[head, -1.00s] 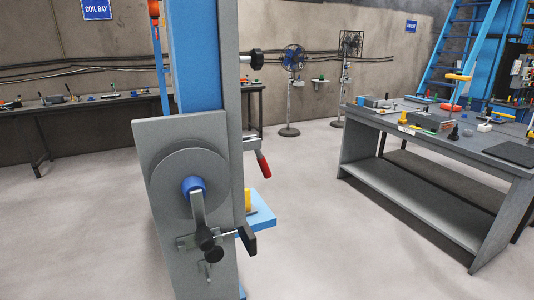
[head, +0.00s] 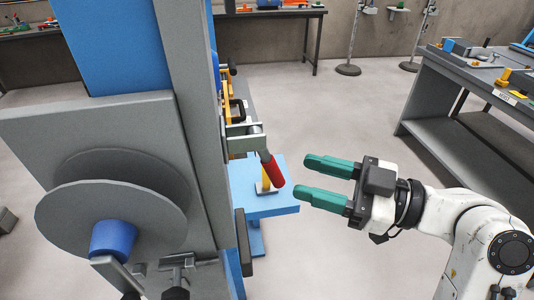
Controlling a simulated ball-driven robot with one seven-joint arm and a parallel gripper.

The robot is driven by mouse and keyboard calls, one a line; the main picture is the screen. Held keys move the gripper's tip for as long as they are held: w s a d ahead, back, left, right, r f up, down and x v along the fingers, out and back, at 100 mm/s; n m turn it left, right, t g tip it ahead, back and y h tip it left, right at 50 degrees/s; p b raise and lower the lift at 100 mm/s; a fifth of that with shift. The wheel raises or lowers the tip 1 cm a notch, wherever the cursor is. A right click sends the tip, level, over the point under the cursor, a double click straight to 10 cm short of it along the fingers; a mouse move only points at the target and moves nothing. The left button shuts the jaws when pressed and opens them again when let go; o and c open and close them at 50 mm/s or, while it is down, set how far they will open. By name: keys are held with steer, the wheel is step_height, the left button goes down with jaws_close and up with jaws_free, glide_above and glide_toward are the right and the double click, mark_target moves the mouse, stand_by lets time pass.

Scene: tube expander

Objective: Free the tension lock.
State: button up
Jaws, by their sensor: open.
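A red-handled lever (head: 273,170) sticks out from the right side of the grey and blue machine column (head: 190,100) in the head view. Its grey arm joins a bracket on the column, and the red grip hangs down and to the right. It may be the tension lock; no label shows. My gripper (head: 302,177) is right of the red grip, its two green fingers apart and pointing left toward it. They look empty, and a gap shows between the fingertips and the grip.
A blue shelf (head: 270,205) with a yellow piece (head: 265,180) sits below the lever. A grey disc with a blue hub (head: 113,240) is on the column's near face. A grey workbench (head: 450,90) stands at the right; open floor lies between.

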mark_target(278, 170)
steer(key=p+x, duration=0.1)
steer(key=x, duration=0.8)
steer(key=shift+f+p, duration=0.1)
steer(key=shift+p, duration=0.25)
jaws_close()
